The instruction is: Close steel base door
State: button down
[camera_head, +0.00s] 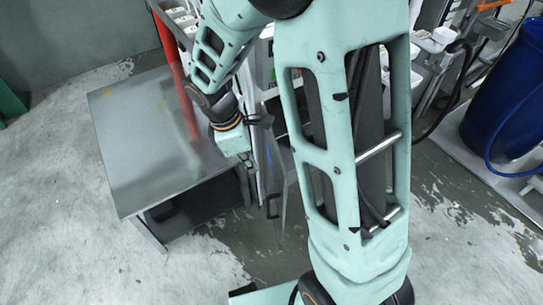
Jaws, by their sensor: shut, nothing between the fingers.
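A grey steel base (140,125) with a flat top stands at the left of the head view. Its near side shows a dark opening (195,207) under the top. A narrow grey panel (287,195), seen nearly edge-on, stands out to the right of the base and looks like its door, swung open. My gripper (247,190) points down between the base and this panel. It is shut and looks empty. I cannot tell whether it touches the panel. My own arm hides part of the panel and its hinge side.
A red post (172,60) and a rack with white parts stand behind the base. A blue barrel (508,105) with a hose stands at the far right. The concrete floor (50,210) is clear at the left and front, with wet patches near the base.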

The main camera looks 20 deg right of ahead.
jog(key=s+d+f+b, duration=0.1)
jog(key=d+f+b, duration=0.2)
jog(key=d+f, duration=0.3)
jog(key=shift+s+d+f+n, duration=0.2)
jog(key=shift+d+f+n, duration=0.15)
jog(key=shift+f, duration=2.05)
